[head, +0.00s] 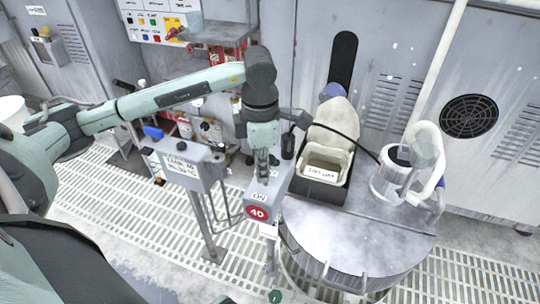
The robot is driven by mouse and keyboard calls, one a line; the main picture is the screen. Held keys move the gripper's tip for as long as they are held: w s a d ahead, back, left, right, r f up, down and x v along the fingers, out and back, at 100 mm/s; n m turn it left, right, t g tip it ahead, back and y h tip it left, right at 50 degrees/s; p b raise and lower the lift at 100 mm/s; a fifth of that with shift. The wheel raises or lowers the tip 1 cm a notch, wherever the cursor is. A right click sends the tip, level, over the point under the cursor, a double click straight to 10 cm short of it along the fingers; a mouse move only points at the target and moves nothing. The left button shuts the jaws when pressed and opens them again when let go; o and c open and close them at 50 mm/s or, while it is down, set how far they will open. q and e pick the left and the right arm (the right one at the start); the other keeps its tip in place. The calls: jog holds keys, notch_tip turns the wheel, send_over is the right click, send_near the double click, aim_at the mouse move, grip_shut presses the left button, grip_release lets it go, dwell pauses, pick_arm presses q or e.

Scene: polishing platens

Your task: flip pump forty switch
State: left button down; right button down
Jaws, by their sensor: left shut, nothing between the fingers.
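The pump forty switch box is a grey box (279,180) on a post, with an "ON" label and a round red "40" label (257,213) on its front. My left gripper (262,172) points down at the box, just above the "ON" label, with its fingers shut and empty. The gripper covers part of the box, so I cannot see the switch lever or its position. I cannot tell whether the fingertips touch the box. My right gripper is not in view.
Another grey labelled box (187,166) on a post stands just left. A round metal platen table (358,238) is at the right, bearing a tub (326,165) and a metal pot (391,183). Grey cabinets stand behind. Floor grating (135,220) is open at the left.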

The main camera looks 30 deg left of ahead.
pick_arm(q)
notch_tip(320, 180, up, 7)
jog(key=p, duration=0.4)
dwell(0.6)
dwell(0.4)
